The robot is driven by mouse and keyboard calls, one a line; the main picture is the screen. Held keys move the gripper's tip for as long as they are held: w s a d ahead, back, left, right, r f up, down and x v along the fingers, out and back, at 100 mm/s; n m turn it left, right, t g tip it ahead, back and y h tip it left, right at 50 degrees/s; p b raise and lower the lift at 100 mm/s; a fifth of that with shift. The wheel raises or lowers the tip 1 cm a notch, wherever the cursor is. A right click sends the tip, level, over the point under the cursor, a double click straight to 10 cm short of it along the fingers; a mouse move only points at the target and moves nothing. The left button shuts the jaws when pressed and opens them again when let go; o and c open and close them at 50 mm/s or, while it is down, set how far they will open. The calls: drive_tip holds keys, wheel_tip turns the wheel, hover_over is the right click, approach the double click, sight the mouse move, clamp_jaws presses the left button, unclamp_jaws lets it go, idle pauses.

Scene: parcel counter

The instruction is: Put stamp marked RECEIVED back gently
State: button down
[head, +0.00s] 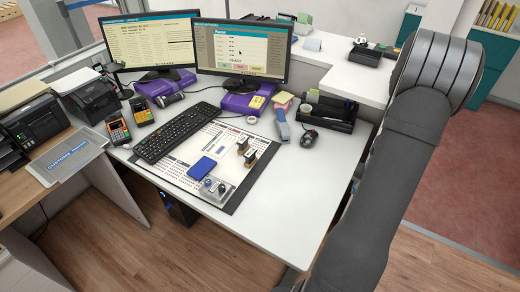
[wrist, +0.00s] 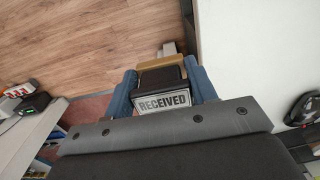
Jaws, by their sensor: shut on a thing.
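The stamp marked RECEIVED (wrist: 164,102) shows in the wrist view, with a black body and a pale label facing the camera. My gripper (wrist: 162,77) is shut on it, with one blue finger on each side. Wooden floor shows beyond the stamp, with a white surface to the right. In the head view my arm fills the right side; the gripper and held stamp cannot be made out there. On the desk mat (head: 174,180) stand two small stamp-like blocks (head: 243,145) and (head: 250,158), and a grey holder (head: 223,196) with round knobs near the front edge.
A black organiser (head: 328,114), a mouse (head: 309,136) and a blue-grey object (head: 282,124) stand behind. The white desk (head: 290,195) is clear at the right front.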

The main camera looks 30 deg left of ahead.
drive_tip(key=d, duration=0.7)
drive_tip(key=w+a+r+n, duration=0.1)
drive_tip(key=w+a+n, duration=0.15)
drive_tip(key=a, duration=0.85)
drive_tip(key=w+a+r+n, duration=0.1)
drive_tip(key=a+r+n, duration=0.15)
drive_tip(key=a, duration=0.95)
drive_tip(key=w+a+r+n, duration=0.1)
drive_tip(key=w+a+n, duration=0.15)
drive_tip(key=a, duration=0.85)
drive_tip(key=s+a+r+n, duration=0.1)
drive_tip(key=s+a+n, duration=0.15)
drive_tip(key=a, duration=0.55)
drive_tip(key=s+a+r+n, duration=0.15)
drive_tip(key=s+a, duration=0.25)
drive_tip(key=a, duration=0.5)
drive_tip(key=s+a+f+n, duration=0.1)
drive_tip(key=s, duration=0.1)
drive_tip(key=s+a+f+n, duration=0.1)
drive_tip(key=s+a+f, duration=0.1)
drive_tip(key=s, duration=0.1)
drive_tip(key=s+a+f+n, duration=0.2)
drive_tip(key=shift+s+f, duration=0.15)
drive_tip(key=shift+s, duration=0.15)
drive_tip(key=shift+f, duration=2.05)
drive_tip(key=shift+f, duration=0.4)
